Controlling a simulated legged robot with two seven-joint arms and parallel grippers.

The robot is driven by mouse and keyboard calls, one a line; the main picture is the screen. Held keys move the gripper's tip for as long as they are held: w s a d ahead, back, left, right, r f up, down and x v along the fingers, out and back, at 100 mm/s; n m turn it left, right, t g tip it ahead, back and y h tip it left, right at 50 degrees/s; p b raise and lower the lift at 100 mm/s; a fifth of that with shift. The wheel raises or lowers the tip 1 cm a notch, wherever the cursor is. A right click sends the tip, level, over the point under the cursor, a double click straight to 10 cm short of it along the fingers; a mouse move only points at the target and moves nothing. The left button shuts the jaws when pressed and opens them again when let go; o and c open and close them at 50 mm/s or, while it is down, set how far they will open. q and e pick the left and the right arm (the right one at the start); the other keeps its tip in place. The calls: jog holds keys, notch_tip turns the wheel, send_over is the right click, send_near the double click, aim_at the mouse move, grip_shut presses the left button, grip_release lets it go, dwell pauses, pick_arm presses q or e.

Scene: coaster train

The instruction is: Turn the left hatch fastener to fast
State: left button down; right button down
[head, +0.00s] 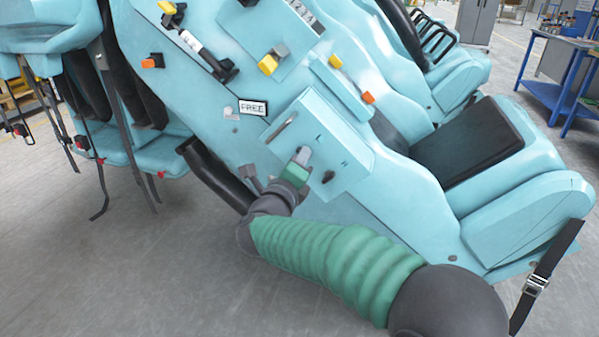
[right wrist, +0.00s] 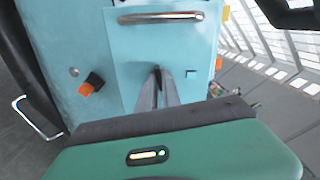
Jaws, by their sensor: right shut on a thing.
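In the right wrist view, the closed fingers (right wrist: 166,88) meet the panel below the handle (right wrist: 160,17). My left gripper is out of view.
A "FREE" label (head: 252,107) is on the body left of the panel. An orange and black knob (right wrist: 92,83) shows left of the panel in the wrist view. A black-padded seat (head: 467,142) lies right. A blue workbench (head: 560,95) stands at the far right.

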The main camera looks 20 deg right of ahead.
jog(key=shift+d+f+m+b, duration=0.3)
jog(key=shift+f+m+b, duration=0.05)
jog(key=shift+m+b, duration=0.65)
jog(key=c, duration=1.5)
grip_release()
jog(key=shift+w+d, duration=0.1)
jog(key=shift+c, duration=0.2)
jog(key=shift+a, duration=0.2)
